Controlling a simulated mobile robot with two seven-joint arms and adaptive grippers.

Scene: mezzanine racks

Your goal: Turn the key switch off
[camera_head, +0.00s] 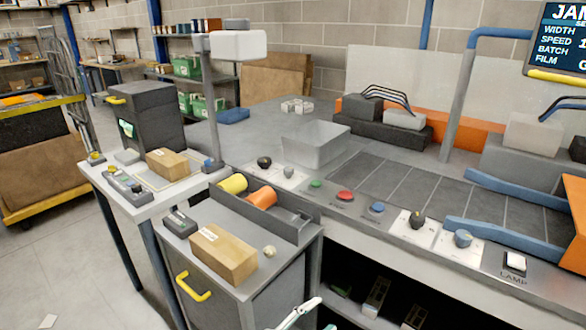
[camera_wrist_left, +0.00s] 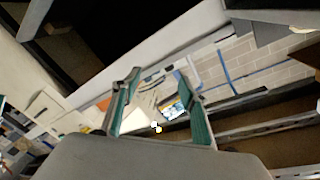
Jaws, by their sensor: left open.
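The front strip of the workbench (camera_head: 400,238) carries a row of controls. A black knob (camera_head: 264,162) and a small silver control (camera_head: 288,172) stand at its left, a dark selector on a white plate (camera_head: 417,219) and a blue-grey knob (camera_head: 462,238) further right. I cannot tell which is the key switch, or its position. My left gripper (camera_head: 298,315) shows only partly at the bottom edge, below and apart from the controls. In the left wrist view its two green fingers (camera_wrist_left: 160,82) are spread with nothing between them. My right gripper is not in view.
Green, red (camera_head: 345,196) and blue (camera_head: 377,208) buttons and a lamp switch (camera_head: 515,262) share the strip. A grey cabinet (camera_head: 235,285) with a cardboard box (camera_head: 223,254) stands left. Blue rails (camera_head: 500,236) border the dark conveyor. Floor at lower left is mostly clear.

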